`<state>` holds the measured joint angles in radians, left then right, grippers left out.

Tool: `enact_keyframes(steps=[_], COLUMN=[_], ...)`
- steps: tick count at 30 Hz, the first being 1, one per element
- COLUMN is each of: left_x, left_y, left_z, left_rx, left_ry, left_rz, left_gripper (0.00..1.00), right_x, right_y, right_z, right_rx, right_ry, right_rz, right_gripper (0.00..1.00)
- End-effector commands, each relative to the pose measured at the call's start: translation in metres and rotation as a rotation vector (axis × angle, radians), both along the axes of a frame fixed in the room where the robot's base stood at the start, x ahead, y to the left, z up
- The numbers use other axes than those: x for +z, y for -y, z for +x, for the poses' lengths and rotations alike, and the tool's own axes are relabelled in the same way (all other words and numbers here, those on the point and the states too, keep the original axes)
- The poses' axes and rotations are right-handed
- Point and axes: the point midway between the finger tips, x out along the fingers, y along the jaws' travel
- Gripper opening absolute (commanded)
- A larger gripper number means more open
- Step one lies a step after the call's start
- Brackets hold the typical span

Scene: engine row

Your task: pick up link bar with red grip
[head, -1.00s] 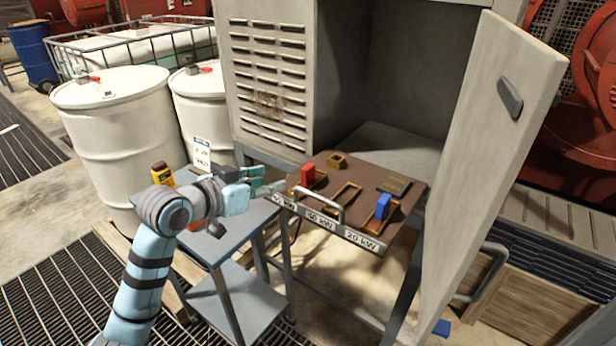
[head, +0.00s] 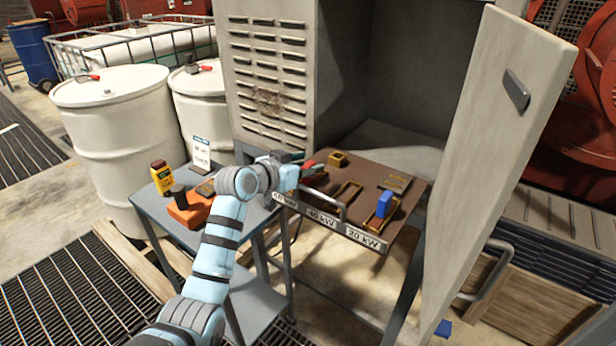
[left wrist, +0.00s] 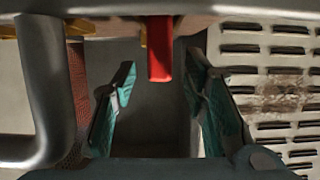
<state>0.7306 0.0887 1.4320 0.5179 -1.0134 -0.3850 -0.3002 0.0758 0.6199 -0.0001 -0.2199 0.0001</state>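The link bar with the red grip (head: 308,164) sits at the left of the brown pull-out tray (head: 335,213), mostly hidden by my gripper in the head view. In the left wrist view the red grip (left wrist: 160,50) hangs down from the top, between the fingers but still a little beyond their tips. My left gripper (head: 308,168) is open, with green finger pads on either side in the left wrist view (left wrist: 166,85); nothing is held. My right gripper is not in view.
A blue-gripped bar (head: 383,205) stands at the tray's right. A metal handle (head: 325,207) runs along the tray front. The open cabinet door (head: 490,150) stands to the right. A side table (head: 155,205) holds an orange item (head: 190,211) and a yellow meter (head: 162,178).

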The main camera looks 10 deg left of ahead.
Motion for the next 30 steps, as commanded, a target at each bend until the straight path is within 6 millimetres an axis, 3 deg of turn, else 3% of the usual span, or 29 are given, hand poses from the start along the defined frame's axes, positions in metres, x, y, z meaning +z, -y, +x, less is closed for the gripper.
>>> enact_keyframes(steps=[2,10,23,26,30], left_x=[0.0,0.0,0.007,0.021,0.06], left_y=[0.0,-0.001,-0.001,-0.001,-0.001], left_z=[0.0,0.0,0.0,0.0,0.0], left_rx=[0.0,0.0,0.001,0.001,0.0], left_ry=[-0.001,-0.001,0.001,0.003,0.006], left_rz=[0.0,-0.001,0.0,0.0,0.0], left_gripper=[0.4,0.0,0.0,0.0,0.0], right_x=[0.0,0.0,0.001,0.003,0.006], right_y=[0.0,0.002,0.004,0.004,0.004], right_z=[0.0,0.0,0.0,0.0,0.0], right_rx=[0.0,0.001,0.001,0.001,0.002], right_ry=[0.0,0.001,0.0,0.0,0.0], right_rz=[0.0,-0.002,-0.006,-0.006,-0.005], right_gripper=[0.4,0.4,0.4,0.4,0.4])
